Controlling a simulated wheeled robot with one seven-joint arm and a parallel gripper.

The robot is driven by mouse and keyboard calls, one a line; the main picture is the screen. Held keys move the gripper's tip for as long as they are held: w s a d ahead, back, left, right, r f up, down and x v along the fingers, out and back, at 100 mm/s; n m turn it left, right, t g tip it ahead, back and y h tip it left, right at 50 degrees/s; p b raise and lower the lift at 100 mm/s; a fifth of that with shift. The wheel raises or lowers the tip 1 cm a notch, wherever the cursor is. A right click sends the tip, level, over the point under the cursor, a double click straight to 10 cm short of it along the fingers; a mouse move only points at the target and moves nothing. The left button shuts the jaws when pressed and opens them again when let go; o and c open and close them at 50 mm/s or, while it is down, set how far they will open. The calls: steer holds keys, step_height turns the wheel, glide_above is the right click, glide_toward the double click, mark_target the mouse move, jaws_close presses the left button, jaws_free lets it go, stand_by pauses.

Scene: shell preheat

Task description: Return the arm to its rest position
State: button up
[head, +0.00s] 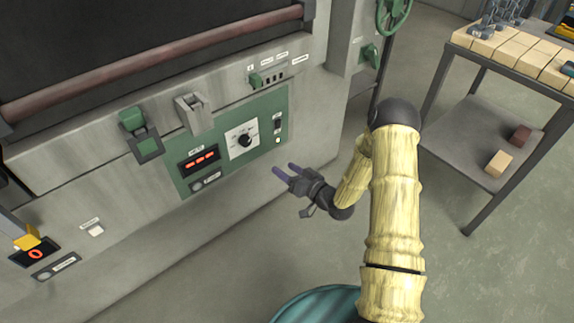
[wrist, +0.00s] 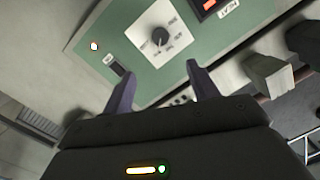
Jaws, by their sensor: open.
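My gripper (head: 284,171) is open and empty in front of the machine's green control panel (head: 268,108), apart from it in the head view. In the wrist view its two purple fingers (wrist: 160,88) stand apart with nothing between them. My arm (head: 395,200), in a yellowish cover, reaches forward and bends left toward the panel. The panel carries a black dial (head: 243,141) on a white plate, which also shows in the wrist view (wrist: 160,38). A red display (head: 201,161) is lit to the left of the dial.
The grey machine (head: 60,180) fills the left side, with a green latch (head: 140,133) and a grey latch (head: 195,113). A metal table (head: 490,65) with pale blocks stands at the right; its lower shelf (head: 465,150) holds two blocks. Open floor (head: 500,270) lies at the lower right.

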steer(key=s+d+r+g+h, duration=0.5)
steer(key=d+r+h, duration=0.2)
steer(key=r+h, duration=0.15)
steer(key=s+d+r+m+g+h, duration=0.1)
steer(key=s+r+g, duration=0.2)
steer(key=s, duration=0.7)
steer(key=s+d+r+m+g+h, duration=0.1)
steer(key=s+r+m+g+h, duration=0.2)
steer(key=s, duration=0.6)
step_height(320, 180, up, 20)
steer(key=n+y+p, duration=0.1)
steer(key=p, duration=1.9)
steer(key=shift+r, duration=0.25)
steer(key=shift+y, duration=0.25)
